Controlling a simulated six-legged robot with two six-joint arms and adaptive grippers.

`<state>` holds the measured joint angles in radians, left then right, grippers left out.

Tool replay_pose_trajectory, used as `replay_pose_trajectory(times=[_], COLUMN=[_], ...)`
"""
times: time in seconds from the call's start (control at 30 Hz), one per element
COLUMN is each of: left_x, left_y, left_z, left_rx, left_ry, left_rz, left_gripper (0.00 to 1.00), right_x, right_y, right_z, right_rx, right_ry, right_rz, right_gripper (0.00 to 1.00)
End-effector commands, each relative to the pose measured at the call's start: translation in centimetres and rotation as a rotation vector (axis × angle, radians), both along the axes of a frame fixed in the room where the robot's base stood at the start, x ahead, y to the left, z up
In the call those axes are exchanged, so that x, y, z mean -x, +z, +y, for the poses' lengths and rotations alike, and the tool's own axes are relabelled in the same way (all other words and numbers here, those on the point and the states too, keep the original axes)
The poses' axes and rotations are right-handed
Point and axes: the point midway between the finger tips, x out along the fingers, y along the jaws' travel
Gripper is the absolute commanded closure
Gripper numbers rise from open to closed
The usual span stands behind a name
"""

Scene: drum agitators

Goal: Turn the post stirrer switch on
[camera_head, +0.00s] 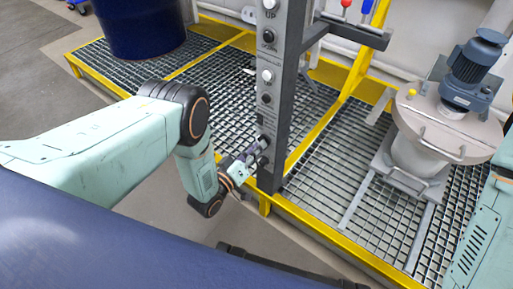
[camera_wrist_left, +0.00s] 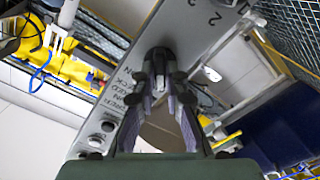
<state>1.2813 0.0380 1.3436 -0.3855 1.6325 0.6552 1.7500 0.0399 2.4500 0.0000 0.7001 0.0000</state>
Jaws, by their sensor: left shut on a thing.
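The grey control post (camera_head: 288,100) stands upright in the middle of the head view, with a column of knobs and buttons on its face. My left gripper (camera_head: 254,156) reaches from the left to the low end of that face. In the left wrist view the gripper (camera_wrist_left: 162,88) has its fingers shut on a dark switch knob (camera_wrist_left: 160,54) on the post's panel (camera_wrist_left: 188,30). The fingers hide most of the knob, so I cannot tell its setting. My right gripper is out of view.
Yellow-framed grating (camera_head: 350,165) surrounds the post. A mixer vessel with a blue motor (camera_head: 470,75) stands at the right, and a dark blue drum (camera_head: 140,25) at the back left. A large blue surface (camera_head: 120,245) fills the lower left foreground.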

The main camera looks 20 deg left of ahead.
Motion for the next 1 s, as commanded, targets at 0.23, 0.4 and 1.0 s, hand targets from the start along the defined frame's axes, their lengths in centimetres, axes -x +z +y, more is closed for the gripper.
replay_pose_trajectory(times=[0.23, 0.4, 1.0], left_x=[0.03, 0.02, 0.05], left_y=[-0.01, 0.01, 0.00], left_z=[0.01, 0.01, -0.01], left_rx=[-0.129, -0.271, -0.807], left_ry=[0.001, 0.000, 0.001], left_rz=[-0.046, -0.098, -0.292], left_gripper=[1.00, 1.00, 1.00], right_x=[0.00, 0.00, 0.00], right_y=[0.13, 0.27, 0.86], right_z=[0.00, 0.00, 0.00], right_rx=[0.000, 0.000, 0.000], right_ry=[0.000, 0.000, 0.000], right_rz=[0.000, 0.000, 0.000], right_gripper=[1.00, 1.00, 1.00])
